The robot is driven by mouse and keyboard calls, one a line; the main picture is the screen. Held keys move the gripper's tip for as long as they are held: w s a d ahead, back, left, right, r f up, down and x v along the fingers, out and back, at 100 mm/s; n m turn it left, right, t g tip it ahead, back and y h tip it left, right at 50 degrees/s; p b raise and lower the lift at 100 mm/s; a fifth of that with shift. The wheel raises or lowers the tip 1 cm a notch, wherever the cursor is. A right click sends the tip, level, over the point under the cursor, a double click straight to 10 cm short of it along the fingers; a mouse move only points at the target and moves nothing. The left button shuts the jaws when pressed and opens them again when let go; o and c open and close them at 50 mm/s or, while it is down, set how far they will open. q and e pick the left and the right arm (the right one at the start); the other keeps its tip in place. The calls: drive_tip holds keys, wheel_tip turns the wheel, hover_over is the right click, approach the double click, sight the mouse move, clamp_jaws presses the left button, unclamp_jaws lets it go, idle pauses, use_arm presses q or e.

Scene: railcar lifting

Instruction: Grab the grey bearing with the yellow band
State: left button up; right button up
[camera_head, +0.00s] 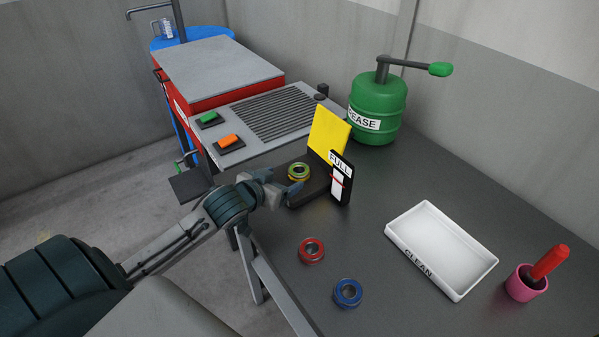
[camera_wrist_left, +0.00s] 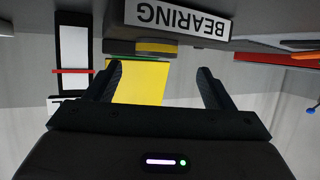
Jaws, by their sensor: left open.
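The bearing with the yellow band (camera_head: 298,172) is a small ring with yellow-green on it. It sits on the dark block (camera_head: 314,190) in front of the yellow board (camera_head: 329,134). My left gripper (camera_head: 279,184) is open and empty, just to the left of the bearing and apart from it. The left wrist view is upside down. It shows the open fingers (camera_wrist_left: 160,69) with the yellow board (camera_wrist_left: 140,85) beyond them and the block's BEARING label (camera_wrist_left: 178,19). A partly hidden yellow-banded edge (camera_wrist_left: 155,47) shows beside the label. My right gripper is in neither view.
A FULL gauge (camera_head: 341,178) stands right beside the block. Red (camera_head: 311,250) and blue (camera_head: 348,292) bearings lie nearer on the table. A white CLEAN tray (camera_head: 441,250), pink cup (camera_head: 526,283) and green grease pump (camera_head: 377,107) stand to the right and back.

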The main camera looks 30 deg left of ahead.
sight(293, 176)
use_arm(q)
drive_tip(key=shift+w+f, duration=0.15)
drive_tip(key=shift+w, duration=0.25)
drive_tip(key=shift+w+d+f, duration=0.1)
drive_tip(key=shift+w+f, duration=0.05)
drive_tip(key=shift+w, duration=0.1)
drive_tip(key=p+x, duration=0.1)
drive_tip(key=x, duration=0.2)
drive_tip(key=shift+d+f, duration=0.15)
drive_tip(key=shift+w+f, duration=0.3)
drive_tip(key=shift+w, duration=0.25)
drive_tip(key=c, duration=1.4)
drive_tip(key=shift+o, duration=0.2)
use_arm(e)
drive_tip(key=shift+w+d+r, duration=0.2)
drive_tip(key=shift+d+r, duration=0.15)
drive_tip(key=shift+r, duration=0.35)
use_arm(q)
drive_tip(key=shift+r, duration=0.1)
